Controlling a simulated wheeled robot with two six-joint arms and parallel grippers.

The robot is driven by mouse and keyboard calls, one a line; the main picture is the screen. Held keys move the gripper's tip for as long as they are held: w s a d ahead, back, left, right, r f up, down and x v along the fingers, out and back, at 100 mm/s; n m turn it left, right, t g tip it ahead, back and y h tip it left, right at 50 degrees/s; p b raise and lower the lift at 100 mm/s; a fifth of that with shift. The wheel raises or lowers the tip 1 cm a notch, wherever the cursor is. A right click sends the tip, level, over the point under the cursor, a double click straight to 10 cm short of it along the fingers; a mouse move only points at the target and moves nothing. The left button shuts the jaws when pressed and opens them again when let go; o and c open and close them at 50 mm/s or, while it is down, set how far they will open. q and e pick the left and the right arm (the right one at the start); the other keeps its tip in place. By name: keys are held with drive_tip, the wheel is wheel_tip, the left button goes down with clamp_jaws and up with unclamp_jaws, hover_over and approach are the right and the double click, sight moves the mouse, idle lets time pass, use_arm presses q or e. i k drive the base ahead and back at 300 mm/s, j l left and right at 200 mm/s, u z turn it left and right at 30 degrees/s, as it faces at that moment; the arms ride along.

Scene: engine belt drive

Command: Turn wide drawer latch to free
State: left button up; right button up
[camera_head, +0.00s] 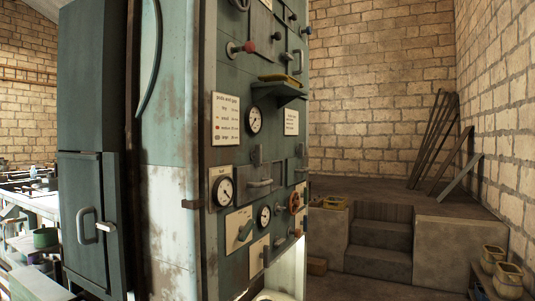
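A tall teal machine cabinet (170,130) fills the middle of the view, its right-hand face crowded with gauges, knobs and levers. A drawer-like front with a grey horizontal handle (260,183) sits at mid height on that face. A small upright fitting (257,155) is just above it; I cannot tell whether it is the wide drawer latch or how it is turned. A dark door at the left has a curved handle (84,226) and a small pale latch-like piece (106,227) beside it. Neither of my grippers is in view.
A small shelf (280,90) juts from the panel, with a yellow tray on it. A cluttered workbench (38,203) stands at the left. Stone steps (380,248) lead to a raised platform behind at the right. Yellowish pots (508,280) stand at the lower right.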

sight(300, 149)
drive_tip(key=i+l, duration=0.1)
drive_tip(key=l, duration=0.3)
drive_tip(key=i+l, duration=0.15)
drive_tip(key=l, duration=0.25)
drive_tip(key=i+l, duration=0.1)
drive_tip(key=l, duration=0.3)
drive_tip(key=z, duration=0.05)
